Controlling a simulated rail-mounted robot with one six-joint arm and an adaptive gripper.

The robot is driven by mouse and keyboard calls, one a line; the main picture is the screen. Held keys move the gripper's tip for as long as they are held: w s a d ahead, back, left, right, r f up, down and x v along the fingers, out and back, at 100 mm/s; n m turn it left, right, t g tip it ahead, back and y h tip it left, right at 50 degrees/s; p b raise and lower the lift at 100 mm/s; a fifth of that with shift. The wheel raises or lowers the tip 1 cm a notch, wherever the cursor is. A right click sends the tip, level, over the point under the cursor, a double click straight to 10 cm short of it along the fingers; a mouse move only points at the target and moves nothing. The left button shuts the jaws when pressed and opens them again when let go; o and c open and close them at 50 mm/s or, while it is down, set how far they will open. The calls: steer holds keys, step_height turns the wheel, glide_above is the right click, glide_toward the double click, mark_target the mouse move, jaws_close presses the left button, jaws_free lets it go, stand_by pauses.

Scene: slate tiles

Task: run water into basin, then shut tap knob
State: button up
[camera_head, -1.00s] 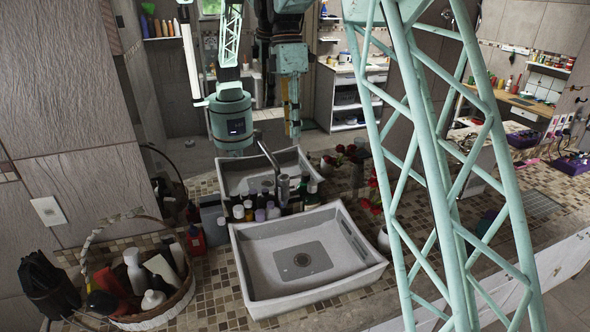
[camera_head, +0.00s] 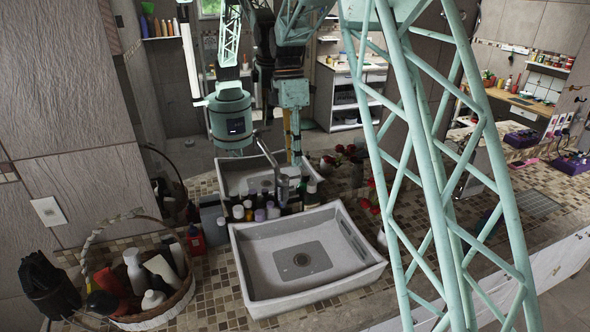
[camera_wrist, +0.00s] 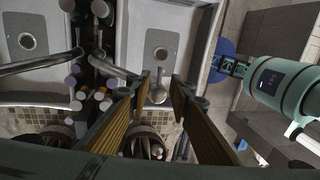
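In the wrist view the spout (camera_wrist: 115,70) reaches toward the basin (camera_wrist: 188,60). A round metal knob-like end (camera_wrist: 158,96) shows between the fingers of my gripper (camera_wrist: 160,82), with no clear contact. The fingers are apart and empty. I cannot tell how far the knob is from them in depth. In the head view the fingertips are hard to make out.
Several bottles (camera_head: 262,213) crowd the back of the basin. A wicker basket (camera_head: 150,318) of bottles stands at left, beside a black object (camera_head: 48,287). A second basin (camera_head: 232,183) behind looks like a mirror reflection. Counter at right has some free room.

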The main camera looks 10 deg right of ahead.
mark_target(290, 178)
steer(key=shift+s+f, duration=0.25)
steer(key=shift+f, duration=0.95)
steer(key=shift+s+f, duration=0.25)
steer(key=shift+f, duration=0.9)
steer(key=shift+c, duration=0.9)
